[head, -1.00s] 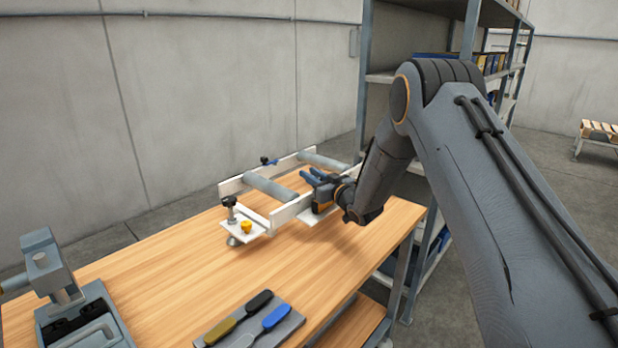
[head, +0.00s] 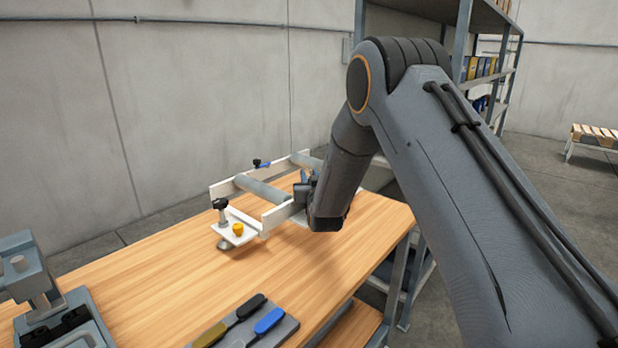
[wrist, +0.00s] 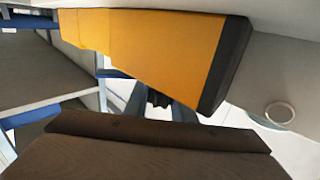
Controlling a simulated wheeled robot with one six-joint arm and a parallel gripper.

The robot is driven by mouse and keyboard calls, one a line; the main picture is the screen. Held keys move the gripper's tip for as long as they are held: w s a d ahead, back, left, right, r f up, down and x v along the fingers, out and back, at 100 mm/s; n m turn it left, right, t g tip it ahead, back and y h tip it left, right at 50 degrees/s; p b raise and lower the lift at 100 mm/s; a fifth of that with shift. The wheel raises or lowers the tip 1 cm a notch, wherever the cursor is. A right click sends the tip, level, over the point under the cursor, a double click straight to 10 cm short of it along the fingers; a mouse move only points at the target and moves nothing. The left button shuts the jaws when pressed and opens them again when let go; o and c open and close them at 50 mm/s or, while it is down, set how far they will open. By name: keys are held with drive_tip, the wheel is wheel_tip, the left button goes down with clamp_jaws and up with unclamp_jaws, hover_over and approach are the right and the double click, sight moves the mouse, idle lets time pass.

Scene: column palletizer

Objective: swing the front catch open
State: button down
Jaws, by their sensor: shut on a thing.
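The white conveyor frame (head: 278,216) with grey rollers stands on the wooden bench. My gripper (head: 303,190) is at its near rail, with the dark wrist hiding much of that spot. In the wrist view my two blue-grey fingers (wrist: 155,101) close around a small dark piece (wrist: 158,98), which I take to be part of the front catch; its shape is mostly hidden. A large orange piece with a black end (wrist: 150,48) fills the upper wrist view, close to the camera. I cannot tell what it belongs to.
A black knob (head: 220,204) and a yellow knob (head: 238,229) stand at the frame's near left end. A blue-handled clamp (head: 262,164) sits on the far rail. A tool tray (head: 285,329) and a grey machine (head: 40,280) are nearer. Bare bench lies between.

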drive_tip(key=c, duration=1.5)
unclamp_jaws()
drive_tip(key=shift+s+d+b, duration=0.25)
drive_tip(key=shift+s+b, duration=0.1)
drive_tip(key=shift+s, duration=0.9)
drive_tip(key=shift+s+d+b, duration=0.2)
drive_tip(key=shift+s+b, duration=0.15)
drive_tip(key=shift+s, duration=0.95)
drive_tip(key=shift+s+d+b, duration=0.25)
drive_tip(key=shift+s+b, duration=0.1)
drive_tip(key=shift+s, duration=0.9)
